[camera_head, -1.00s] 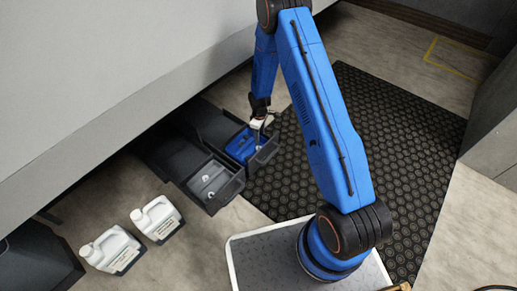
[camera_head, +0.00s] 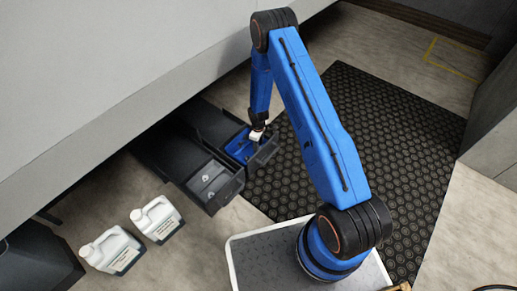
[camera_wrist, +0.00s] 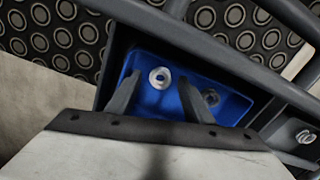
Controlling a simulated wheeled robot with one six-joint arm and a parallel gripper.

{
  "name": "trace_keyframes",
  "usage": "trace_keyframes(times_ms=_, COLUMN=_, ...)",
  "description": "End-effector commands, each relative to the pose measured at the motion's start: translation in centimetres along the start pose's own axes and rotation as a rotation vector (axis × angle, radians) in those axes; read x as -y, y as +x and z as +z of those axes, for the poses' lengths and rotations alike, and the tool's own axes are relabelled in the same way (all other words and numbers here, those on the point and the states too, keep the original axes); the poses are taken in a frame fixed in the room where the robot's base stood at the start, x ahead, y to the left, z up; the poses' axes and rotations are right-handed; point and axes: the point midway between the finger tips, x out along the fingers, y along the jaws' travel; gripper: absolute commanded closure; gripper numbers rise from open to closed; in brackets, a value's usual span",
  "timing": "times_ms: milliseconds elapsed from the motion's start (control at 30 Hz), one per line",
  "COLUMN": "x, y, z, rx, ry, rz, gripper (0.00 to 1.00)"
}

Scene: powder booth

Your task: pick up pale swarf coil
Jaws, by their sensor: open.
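The pale swarf coil (camera_wrist: 160,78) is a small light ring with a dark hole. It lies in a blue tray (camera_wrist: 232,103), which also shows inside a dark drawer in the head view (camera_head: 233,150). My gripper (camera_wrist: 158,82) is open and points down into the tray, its two dark fingers apart. In the wrist view the coil shows between the fingertips. I cannot tell the height left between them. A darker coil (camera_wrist: 211,97) lies in the same tray, just right of the right finger. In the head view my gripper (camera_head: 257,134) hides part of the tray.
A neighbouring dark drawer (camera_head: 228,190) holds a grey insert with small light pieces, one a metal coil (camera_wrist: 305,136). Drawer handle bars (camera_wrist: 225,50) run close to my gripper. Two white jugs (camera_head: 157,219) (camera_head: 112,250) stand on the floor. A black mat (camera_head: 400,140) lies right.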

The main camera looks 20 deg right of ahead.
Motion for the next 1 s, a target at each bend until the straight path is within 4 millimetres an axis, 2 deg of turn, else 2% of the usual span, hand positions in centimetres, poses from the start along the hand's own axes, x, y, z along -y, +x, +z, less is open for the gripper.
trace_keyframes(times_ms=200, x=0.0, y=0.1, z=0.0, rx=0.0, ry=0.0, rz=0.0, gripper=0.53)
trace_keyframes(times_ms=300, x=0.0, y=0.1, z=0.0, rx=0.0, ry=0.0, rz=0.0, gripper=0.77)
trace_keyframes(times_ms=400, x=0.0, y=0.1, z=0.0, rx=0.0, ry=0.0, rz=0.0, gripper=0.97)
trace_keyframes(times_ms=767, x=-0.1, y=-0.4, z=-0.1, rx=-0.001, ry=0.0, rz=0.001, gripper=0.97)
trace_keyframes(times_ms=867, x=-0.1, y=-1.4, z=-0.1, rx=-0.002, ry=0.0, rz=0.002, gripper=0.97)
trace_keyframes(times_ms=1000, x=-0.1, y=-3.6, z=-0.1, rx=-0.002, ry=0.0, rz=0.002, gripper=0.97)
